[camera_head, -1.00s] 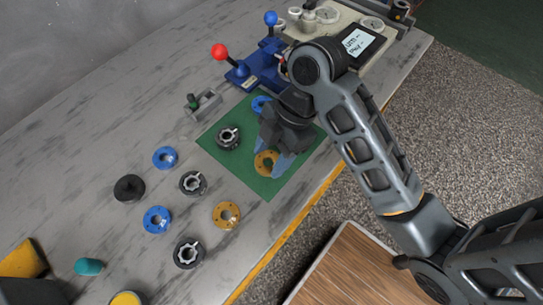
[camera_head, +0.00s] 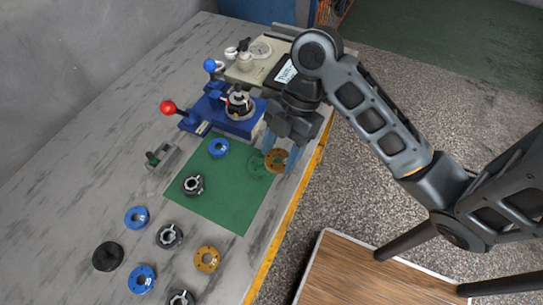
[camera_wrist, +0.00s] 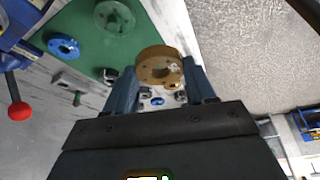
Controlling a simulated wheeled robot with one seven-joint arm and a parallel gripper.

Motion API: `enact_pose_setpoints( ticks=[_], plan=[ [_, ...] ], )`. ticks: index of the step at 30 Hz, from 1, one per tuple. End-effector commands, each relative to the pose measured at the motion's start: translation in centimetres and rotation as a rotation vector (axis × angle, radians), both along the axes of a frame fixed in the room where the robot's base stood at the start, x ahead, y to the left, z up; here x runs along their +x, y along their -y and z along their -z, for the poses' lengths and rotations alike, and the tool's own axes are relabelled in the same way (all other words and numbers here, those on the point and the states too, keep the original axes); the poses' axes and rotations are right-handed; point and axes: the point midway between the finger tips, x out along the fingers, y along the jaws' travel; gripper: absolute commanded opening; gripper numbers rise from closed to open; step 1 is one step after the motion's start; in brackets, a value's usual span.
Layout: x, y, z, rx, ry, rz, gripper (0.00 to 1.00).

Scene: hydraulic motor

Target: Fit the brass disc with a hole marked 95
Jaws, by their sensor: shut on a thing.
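My gripper (camera_head: 279,158) is shut on a brass disc (camera_head: 270,157) with a central hole. The disc sits between the blue fingertips and appears raised near the right edge of the green mat (camera_head: 215,205). In the wrist view the disc (camera_wrist: 148,73) is tilted, with its hole and smaller holes showing. A second brass disc (camera_head: 207,259) lies on the grey table below the mat. I cannot read a number on either disc. A blue fixture (camera_head: 215,112) stands beyond the mat, with a dark ringed part (camera_head: 239,103) on it.
A pale green ring (camera_head: 257,164) shows on the mat beside the held disc. A blue disc (camera_head: 219,147) and a black ringed part (camera_head: 193,184) are on the mat. A red-knobbed lever (camera_head: 167,107) rises beside the fixture.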

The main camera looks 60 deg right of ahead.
Motion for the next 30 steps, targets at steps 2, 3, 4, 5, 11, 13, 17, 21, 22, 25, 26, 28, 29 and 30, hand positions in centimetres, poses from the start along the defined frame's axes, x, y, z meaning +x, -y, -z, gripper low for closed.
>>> enact_pose_setpoints(
  ticks=[2, 3, 4, 5, 11, 13, 17, 21, 22, 25, 26, 28, 29, 30],
  plan=[
    [-0.2, 0.3, -0.2, -0.001, 0.0, -0.001, 0.15],
    [-0.2, 0.4, -0.3, -0.001, 0.0, -0.001, 0.15],
    [-0.2, 0.4, -0.3, -0.001, 0.0, -0.001, 0.15],
    [-0.2, 0.4, -0.4, -0.001, 0.0, -0.001, 0.15],
    [-0.3, 0.4, -0.4, 0.0, 0.001, -0.001, 0.15],
    [-0.3, 0.4, -0.4, 0.0, 0.001, -0.001, 0.15],
    [-0.3, 0.4, -0.5, -0.001, 0.0, -0.002, 0.15],
    [-0.3, 0.4, -1.0, 0.0, 0.001, -0.003, 0.15],
    [-0.3, 0.4, -1.1, -0.002, 0.002, -0.002, 0.15],
    [-0.3, 0.4, -1.5, -0.001, 0.001, -0.001, 0.15],
    [-0.3, 0.4, -1.6, -0.001, 0.0, -0.002, 0.15],
    [-0.3, 0.4, -1.8, -0.001, 0.001, -0.003, 0.15],
    [-0.3, 0.4, -1.8, -0.001, 0.001, -0.001, 0.15],
    [-0.2, 0.4, -1.9, -0.001, 0.001, -0.001, 0.15]
  ],
)
